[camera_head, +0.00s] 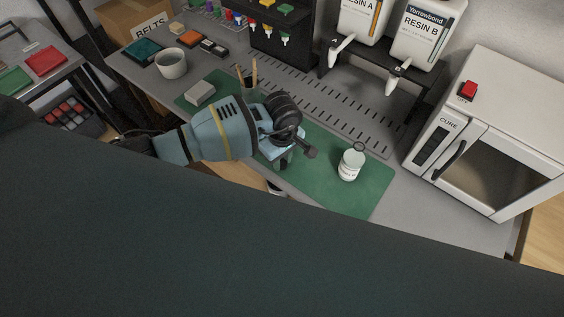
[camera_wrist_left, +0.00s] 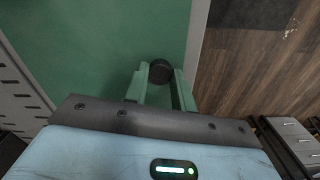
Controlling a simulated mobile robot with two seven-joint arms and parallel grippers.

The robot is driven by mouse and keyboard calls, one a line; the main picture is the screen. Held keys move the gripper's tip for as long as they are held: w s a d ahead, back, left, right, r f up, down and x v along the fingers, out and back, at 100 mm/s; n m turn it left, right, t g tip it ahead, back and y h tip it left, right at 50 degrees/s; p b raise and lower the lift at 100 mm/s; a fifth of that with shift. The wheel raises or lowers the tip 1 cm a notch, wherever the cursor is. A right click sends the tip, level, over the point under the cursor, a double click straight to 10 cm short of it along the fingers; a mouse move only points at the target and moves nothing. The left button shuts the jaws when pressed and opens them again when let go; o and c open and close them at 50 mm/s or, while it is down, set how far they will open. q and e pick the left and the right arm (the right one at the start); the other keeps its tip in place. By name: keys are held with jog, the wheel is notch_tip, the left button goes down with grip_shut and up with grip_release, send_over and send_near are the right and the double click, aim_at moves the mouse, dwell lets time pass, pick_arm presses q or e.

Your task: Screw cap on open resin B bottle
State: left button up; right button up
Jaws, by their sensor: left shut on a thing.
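A small white labelled bottle (camera_head: 350,166) stands upright on the green mat, right of my left gripper. A dark ring shows at its top; I cannot read its label. My left gripper (camera_head: 285,160) is over the front part of the mat, apart from the bottle, with its fingers partly hidden by my wrist. In the left wrist view, its fingers (camera_wrist_left: 161,84) are shut on a round dark cap (camera_wrist_left: 160,71). The bottle is outside the left wrist view. A large RESIN B container (camera_head: 428,35) hangs on the rack at the back. My right gripper is not in view.
The green mat (camera_head: 330,195) lies on the grey bench, with a white CURE oven (camera_head: 480,125) to the right. A cup with brushes (camera_head: 248,86), a grey block (camera_head: 200,92) and a mug (camera_head: 171,64) are left. The mat around the bottle is clear.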

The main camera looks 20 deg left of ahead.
aim_at(282, 162)
pick_arm(q)
jog(key=shift+r, duration=0.1)
jog(key=shift+c, duration=0.2)
jog(key=shift+r, duration=0.5)
notch_tip(282, 162, up, 2)
jog(key=shift+r, duration=0.1)
jog(key=s+d+r, duration=0.1)
jog(key=s+d, duration=0.7)
jog(key=s, duration=0.5)
jog(key=shift+s+r, duration=0.3)
jog(key=shift+s, duration=0.1)
